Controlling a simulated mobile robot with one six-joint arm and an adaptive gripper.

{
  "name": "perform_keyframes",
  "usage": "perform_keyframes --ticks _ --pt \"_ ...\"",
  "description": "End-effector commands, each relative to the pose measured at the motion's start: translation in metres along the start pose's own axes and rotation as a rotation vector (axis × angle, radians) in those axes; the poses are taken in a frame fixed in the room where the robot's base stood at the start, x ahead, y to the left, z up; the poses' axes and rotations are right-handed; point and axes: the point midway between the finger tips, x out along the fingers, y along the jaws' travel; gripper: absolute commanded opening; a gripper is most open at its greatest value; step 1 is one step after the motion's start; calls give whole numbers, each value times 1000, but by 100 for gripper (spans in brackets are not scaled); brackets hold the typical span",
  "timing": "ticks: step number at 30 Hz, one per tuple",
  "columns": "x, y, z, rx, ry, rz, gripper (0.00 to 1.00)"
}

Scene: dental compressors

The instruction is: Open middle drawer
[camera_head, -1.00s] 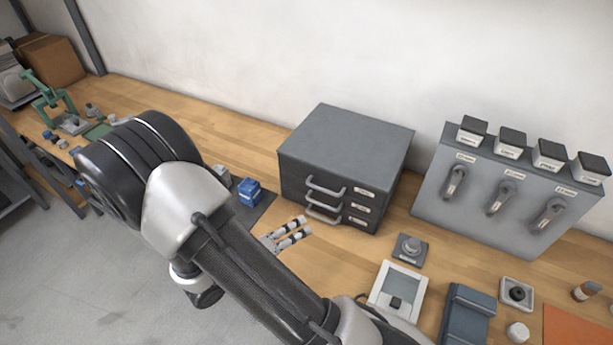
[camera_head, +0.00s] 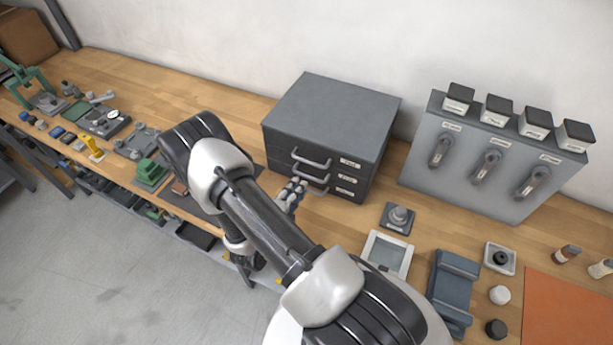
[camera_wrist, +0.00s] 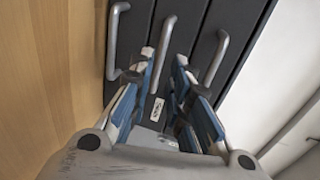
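A dark grey three-drawer cabinet (camera_head: 335,108) stands on the wooden bench, and all its drawers look closed. In the wrist view its three bar handles run side by side, with the middle drawer's handle (camera_wrist: 167,35) between the bottom handle (camera_wrist: 113,40) and the top handle (camera_wrist: 219,58). My gripper (camera_head: 297,187) is at the cabinet front in the head view. In the wrist view my gripper (camera_wrist: 164,62) is open, its two blue-sided fingers on either side of the middle handle. Whether the fingers touch it is unclear. My arm hides part of the lower front in the head view.
A grey panel with levers (camera_head: 480,165) and several black-lidded containers stands right of the cabinet. A knob on a plate (camera_head: 397,217), a pale tray (camera_head: 388,252) and a blue-grey holder (camera_head: 452,290) lie in front. Small parts and green fixtures cover the bench at left.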

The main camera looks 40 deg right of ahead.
Motion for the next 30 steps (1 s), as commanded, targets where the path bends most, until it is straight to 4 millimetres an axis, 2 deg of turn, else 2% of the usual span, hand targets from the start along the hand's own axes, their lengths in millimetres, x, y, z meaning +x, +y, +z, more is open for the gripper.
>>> perform_keyframes --ticks 1,6,12,23,30 --pt "13 0 -2 3 6 -1 18" --pt "45 0 -2 2 4 -1 18" --pt "67 0 0 1 1 -1 18" --pt "72 0 0 -1 0 0 18" --pt "72 0 0 0 0 0 3"
